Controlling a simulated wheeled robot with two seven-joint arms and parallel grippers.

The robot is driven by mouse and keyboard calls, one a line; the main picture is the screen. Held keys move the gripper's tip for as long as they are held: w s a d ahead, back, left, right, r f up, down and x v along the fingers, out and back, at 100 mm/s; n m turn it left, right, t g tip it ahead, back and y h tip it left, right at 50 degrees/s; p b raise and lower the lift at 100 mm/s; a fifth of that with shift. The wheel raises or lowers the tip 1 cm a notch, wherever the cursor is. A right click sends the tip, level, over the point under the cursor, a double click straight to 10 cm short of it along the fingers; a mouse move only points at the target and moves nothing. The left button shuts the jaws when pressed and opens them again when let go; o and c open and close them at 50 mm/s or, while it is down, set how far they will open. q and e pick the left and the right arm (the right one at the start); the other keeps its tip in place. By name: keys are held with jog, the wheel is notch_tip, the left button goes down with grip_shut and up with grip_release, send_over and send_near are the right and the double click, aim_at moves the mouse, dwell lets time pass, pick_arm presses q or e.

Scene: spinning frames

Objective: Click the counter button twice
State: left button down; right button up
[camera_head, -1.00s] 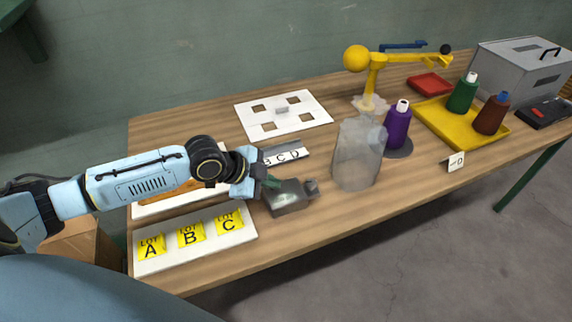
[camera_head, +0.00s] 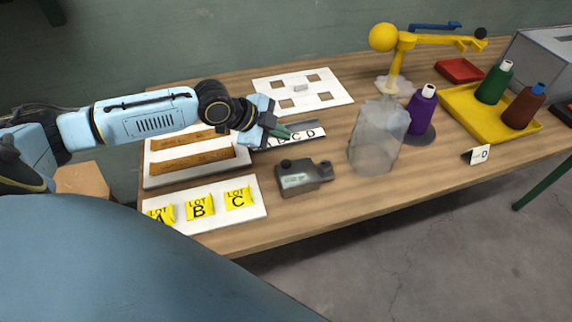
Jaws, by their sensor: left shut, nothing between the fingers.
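The counter (camera_head: 304,178) is a small dark grey box on the wooden table, in the middle of the view. A dark round button (camera_head: 286,164) shows on its top at the left, and a small knob (camera_head: 326,167) sticks out at its right end. My left gripper (camera_head: 286,133) comes in from the left and is shut with nothing in it. My right gripper is not in view.
Bare table lies in front of the counter.

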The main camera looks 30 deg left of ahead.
pick_arm(q)
jog(key=b, duration=0.5)
send_over(282, 164)
notch_tip(282, 164, down, 6)
jog(key=shift+f, duration=0.15)
jog(key=shift+a+f+b, duration=0.1)
jog(key=shift+f+b, duration=0.35)
jog(key=shift+f, duration=0.15)
dwell(0.5)
dwell(0.3)
